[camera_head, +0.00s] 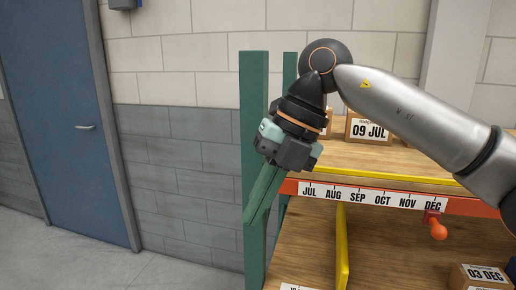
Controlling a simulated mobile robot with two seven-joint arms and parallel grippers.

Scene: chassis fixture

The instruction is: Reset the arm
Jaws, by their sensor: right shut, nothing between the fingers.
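My right arm comes in from the right, bends at a dark elbow-like joint near the top middle, and points down and to the left. My right gripper (253,212) is shut and empty. Its long green fingers lie together in front of the green post of the rack, seen from here. I cannot tell whether they touch the post. My left gripper is not in view.
A wooden-shelved rack (400,164) has a month strip (375,196), an orange handle (438,230) and a yellow divider (342,250). A box marked 09 JUL (369,131) stands above, and one marked 03 DEC (487,275) below. A blue door (60,110) and open floor are at left.

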